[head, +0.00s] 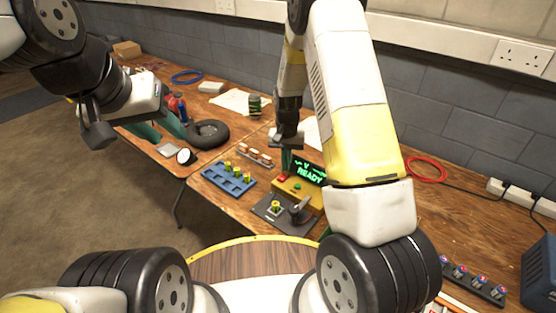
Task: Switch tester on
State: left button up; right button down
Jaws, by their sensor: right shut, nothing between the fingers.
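The tester (312,199) is a yellow box on the wooden bench at the centre. Its dark display (311,173) is lit and reads "READY" in green letters. A red button (281,179) and a green button (297,187) sit on its top face. My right gripper (286,164) points down, shut and empty, just above the red button; I cannot tell whether it touches. My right forearm covers the tester's right side. My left gripper (160,132) is open and empty, well to the left, above the bench's left part.
A dark fixture (268,215) with a lever and a yellow-green part stands before the tester. A blue tray (222,183) with several such parts lies left of it. A black ring (208,132), a red cable coil (427,169) and a blue box (540,270) are also near.

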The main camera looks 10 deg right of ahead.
jog(key=shift+r, duration=2.4)
notch_tip(320, 180, up, 12)
jog(key=r+t+y, duration=0.1)
jog(key=t, duration=0.1)
send_over(286, 175)
jog(key=s, duration=0.4)
jog(key=s+d+r+n+t+y, duration=0.1)
jog(key=s+r, duration=0.5)
jog(key=r, duration=0.1)
jog(key=s+r+n+t, duration=0.1)
jog(key=s+r, duration=0.2)
jog(key=s, duration=0.5)
jog(key=s+d+r+n+t, duration=0.1)
jog(key=s+r+t, duration=0.1)
jog(key=s+r, duration=0.2)
jog(key=s, duration=0.3)
jog(key=shift+s+r+n, duration=0.3)
jog(key=shift+s, duration=0.05)
jog(key=shift+d, duration=0.1)
